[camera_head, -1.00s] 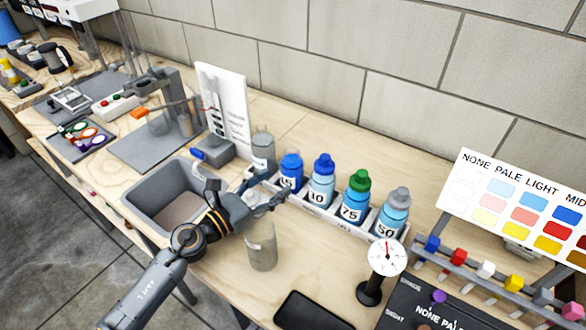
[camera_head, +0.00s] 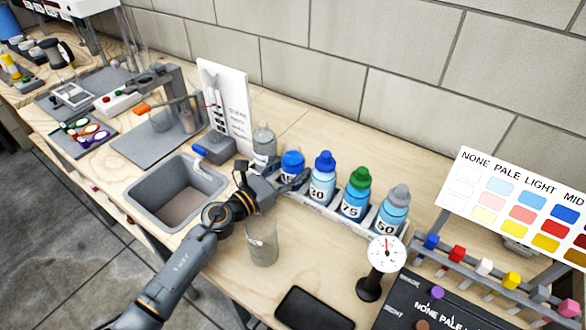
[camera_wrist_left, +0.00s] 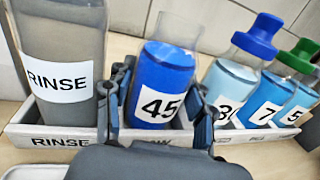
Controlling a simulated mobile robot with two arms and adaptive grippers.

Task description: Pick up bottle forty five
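My right gripper is not in view.
The grey RINSE bottle (camera_wrist_left: 60,60) stands close left of the fingers. Light-blue bottles, including 75 (camera_head: 355,195) and 50 (camera_head: 392,212), stand to the right. A clear beaker (camera_head: 262,245) is below my wrist. A grey sink (camera_head: 175,190) lies left.

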